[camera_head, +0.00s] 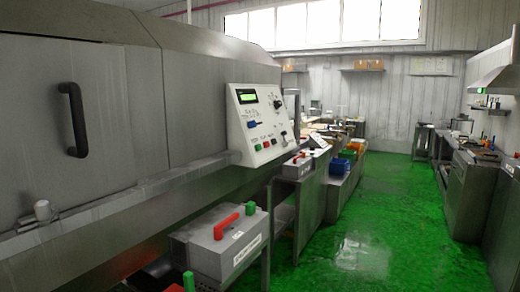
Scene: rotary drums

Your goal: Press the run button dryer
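The large grey metal dryer (115,85) fills the left side of the head view, with a black handle (74,119) on its front. A white tilted control panel (240,120) stands at its right end. The panel carries a lit green display (247,96), a dark knob (278,104) and a blue switch (254,124). Low on it is a row of small buttons, with a green button (258,147) and a red button (266,144). Their labels are too small to read, so I cannot tell which is the run button. Neither of my grippers is in view.
A grey box with a red handle (226,226) stands low in front of the dryer, and a similar box (297,165) stands right of the panel. Blue and orange bins (340,165) lie beyond. Counters (470,185) line the right wall. The green floor (400,225) between is clear.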

